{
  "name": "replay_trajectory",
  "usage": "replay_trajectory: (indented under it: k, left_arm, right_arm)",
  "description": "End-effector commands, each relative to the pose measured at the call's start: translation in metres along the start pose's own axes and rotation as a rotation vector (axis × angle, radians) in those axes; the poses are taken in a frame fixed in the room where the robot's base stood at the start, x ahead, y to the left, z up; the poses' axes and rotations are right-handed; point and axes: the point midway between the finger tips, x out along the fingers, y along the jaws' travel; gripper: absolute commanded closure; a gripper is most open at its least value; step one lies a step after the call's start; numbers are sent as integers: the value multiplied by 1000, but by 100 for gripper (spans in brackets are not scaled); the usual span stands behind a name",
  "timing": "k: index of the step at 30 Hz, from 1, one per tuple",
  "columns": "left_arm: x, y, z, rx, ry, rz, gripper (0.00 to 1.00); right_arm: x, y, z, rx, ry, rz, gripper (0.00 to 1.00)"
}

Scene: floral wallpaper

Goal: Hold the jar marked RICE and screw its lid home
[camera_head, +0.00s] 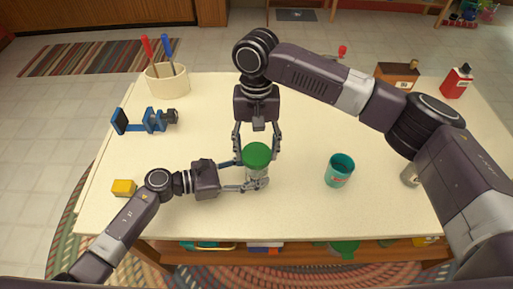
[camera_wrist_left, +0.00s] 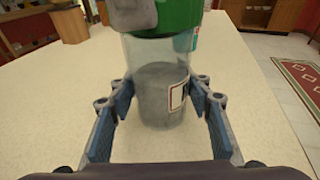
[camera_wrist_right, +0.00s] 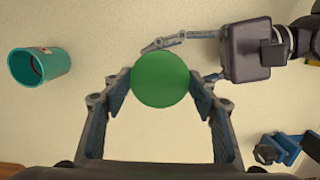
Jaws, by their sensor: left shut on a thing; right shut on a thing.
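A clear jar (camera_head: 258,181) with grey contents stands upright near the table's front middle. A label (camera_wrist_left: 178,96) shows at its side in the left wrist view, but I cannot read it. A round green lid (camera_head: 257,154) sits on the jar's mouth; its threads are hidden, so I cannot tell how far down it is. My left gripper (camera_head: 247,176) is shut on the jar's body from the left. My right gripper (camera_head: 257,150) comes from behind and above and is shut on the lid, a finger on each side in the right wrist view (camera_wrist_right: 161,80).
A teal cup (camera_head: 339,172) stands right of the jar. A yellow block (camera_head: 124,188), a blue clamp-like thing (camera_head: 152,121) and a pot (camera_head: 167,83) of red- and blue-handled tools are at left. A red bottle (camera_head: 456,82) and brown box (camera_head: 397,74) stand at back right.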

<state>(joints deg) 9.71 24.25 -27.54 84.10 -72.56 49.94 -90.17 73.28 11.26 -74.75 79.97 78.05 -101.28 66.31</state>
Motion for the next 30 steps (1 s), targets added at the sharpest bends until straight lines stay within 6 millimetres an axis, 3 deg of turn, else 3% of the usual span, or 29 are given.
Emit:
replay_trajectory:
  k: [5, 6, 11, 17, 23, 30]
  left_arm:
    - [0, 1, 0, -1, 0, 2, 78]
    - [0, 1, 0, -1, 0, 2, 78]
    - [0, 1, 0, -1, 0, 2, 78]
    - [0, 1, 0, -1, 0, 2, 78]
    - [0, 1, 0, -1, 0, 2, 78]
    - [0, 1, 0, 0, 0, 2, 78]
  right_arm:
    - [-1, 0, 0, -1, 0, -1, 59]
    - [-1, 0, 0, -1, 0, -1, 44]
    - [-1, 0, 0, -1, 1, -1, 27]
    - [-1, 0, 0, -1, 1, -1, 26]
    - [-1, 0, 0, 0, 1, 0, 6]
    - [-1, 0, 0, 0, 0, 0, 6]
